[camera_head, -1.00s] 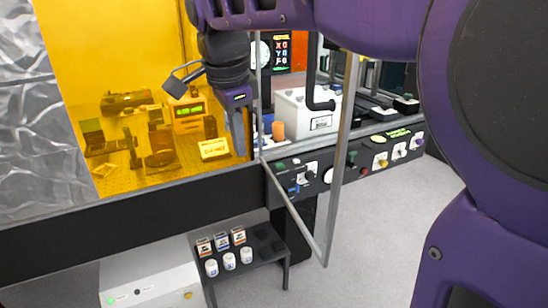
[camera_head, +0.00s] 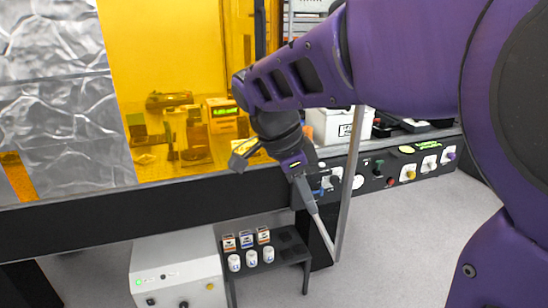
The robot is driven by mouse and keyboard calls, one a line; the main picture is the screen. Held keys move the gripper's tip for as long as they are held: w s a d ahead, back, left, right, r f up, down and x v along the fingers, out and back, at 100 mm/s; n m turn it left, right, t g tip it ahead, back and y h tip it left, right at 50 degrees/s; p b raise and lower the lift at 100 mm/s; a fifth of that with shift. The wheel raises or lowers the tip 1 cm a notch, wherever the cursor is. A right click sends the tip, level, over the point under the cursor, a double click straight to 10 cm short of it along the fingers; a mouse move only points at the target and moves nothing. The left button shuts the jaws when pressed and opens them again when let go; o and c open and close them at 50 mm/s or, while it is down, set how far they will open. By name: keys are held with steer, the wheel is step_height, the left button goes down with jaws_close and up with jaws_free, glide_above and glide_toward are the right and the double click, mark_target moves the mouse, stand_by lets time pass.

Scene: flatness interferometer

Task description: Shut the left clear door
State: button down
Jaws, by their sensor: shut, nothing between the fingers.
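The left clear door stands swung outward from the machine front. Its thin grey frame (camera_head: 349,185) shows as a tall upright edge, with a slanting bottom rail running back toward the machine. The pane itself is hardly visible. My gripper (camera_head: 307,203) is shut and empty, pointing down beside the slanting rail, left of the upright edge. Whether it touches the door I cannot tell. My arm hides the upper part of the door and its hinge side.
An amber panel (camera_head: 150,60) covers the bay at left, with crinkled silver sheeting (camera_head: 60,110) beside it. A control panel (camera_head: 400,165) with knobs runs right. Below are a small black rack (camera_head: 289,249) with cups and a white box (camera_head: 178,268). Floor is free at right.

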steer(key=shift+w+d+f, duration=0.1)
steer(key=shift+d+f, duration=0.2)
steer(key=shift+d, duration=0.5)
steer(key=shift+w+d+f, duration=0.1)
steer(key=shift+d+f, duration=0.25)
steer(key=shift+d, duration=0.4)
steer(key=shift+w+d+f, duration=0.1)
steer(key=shift+d+f, duration=0.2)
steer(key=shift+d, duration=0.5)
